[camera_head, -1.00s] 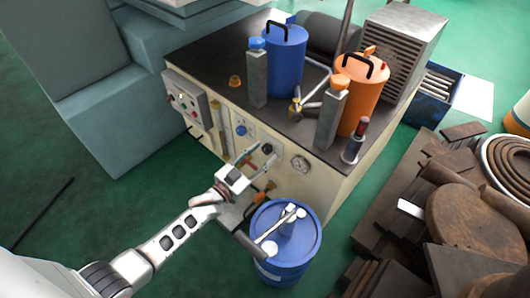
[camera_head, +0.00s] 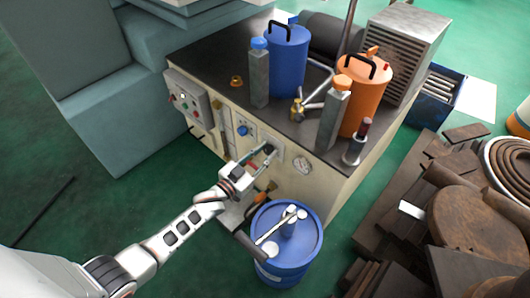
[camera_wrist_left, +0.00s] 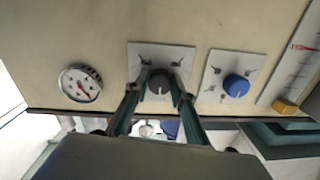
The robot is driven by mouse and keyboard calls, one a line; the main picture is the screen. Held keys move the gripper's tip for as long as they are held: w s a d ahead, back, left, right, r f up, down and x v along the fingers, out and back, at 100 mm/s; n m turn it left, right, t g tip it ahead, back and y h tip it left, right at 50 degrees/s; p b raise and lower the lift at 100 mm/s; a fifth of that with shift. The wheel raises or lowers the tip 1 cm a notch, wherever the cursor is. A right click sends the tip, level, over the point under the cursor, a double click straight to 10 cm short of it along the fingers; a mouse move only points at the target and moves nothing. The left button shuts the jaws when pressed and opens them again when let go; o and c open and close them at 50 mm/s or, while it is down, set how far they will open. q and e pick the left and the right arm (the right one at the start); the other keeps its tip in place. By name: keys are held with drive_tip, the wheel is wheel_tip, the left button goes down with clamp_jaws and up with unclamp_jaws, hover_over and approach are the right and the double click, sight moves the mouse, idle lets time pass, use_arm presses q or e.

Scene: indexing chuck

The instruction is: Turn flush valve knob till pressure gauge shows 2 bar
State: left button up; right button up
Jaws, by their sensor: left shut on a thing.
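The black knob (camera_wrist_left: 160,82) sits on a pale square plate on the front panel of the cream cabinet. My left gripper (camera_head: 262,152) is shut on this knob, one finger on each side; it also shows in the left wrist view (camera_wrist_left: 158,88). In the head view the fingers partly cover the knob. The pressure gauge (camera_head: 302,165) is a round white dial to the right of the knob in the head view. In the left wrist view the gauge (camera_wrist_left: 80,84) is at the left with a red needle; its numbers are too small to read. My right gripper is not in view.
A blue knob (camera_wrist_left: 236,86) is beside the black one, with a scale strip beyond it. A blue drum (camera_head: 285,262) stands close to my left forearm. Orange (camera_head: 362,100) and blue canisters (camera_head: 285,62) stand on the cabinet top. Wooden pieces lie at right.

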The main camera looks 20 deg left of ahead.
use_arm(q)
drive_tip(key=shift+r+n+p, duration=0.15)
drive_tip(key=shift+n+p, duration=0.15)
drive_tip(key=shift+n, duration=1.3)
drive_tip(key=shift+n+p, duration=0.35)
drive_tip(key=shift+n, duration=0.95)
drive_tip(key=shift+s+f+n, duration=0.1)
drive_tip(key=shift+f+n, duration=0.1)
drive_tip(key=shift+n, duration=0.5)
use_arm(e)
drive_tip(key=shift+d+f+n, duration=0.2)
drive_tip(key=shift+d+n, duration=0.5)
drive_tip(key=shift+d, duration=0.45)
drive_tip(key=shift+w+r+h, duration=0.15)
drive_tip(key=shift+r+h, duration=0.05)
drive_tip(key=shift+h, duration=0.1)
use_arm(q)
drive_tip(key=o, duration=1.1)
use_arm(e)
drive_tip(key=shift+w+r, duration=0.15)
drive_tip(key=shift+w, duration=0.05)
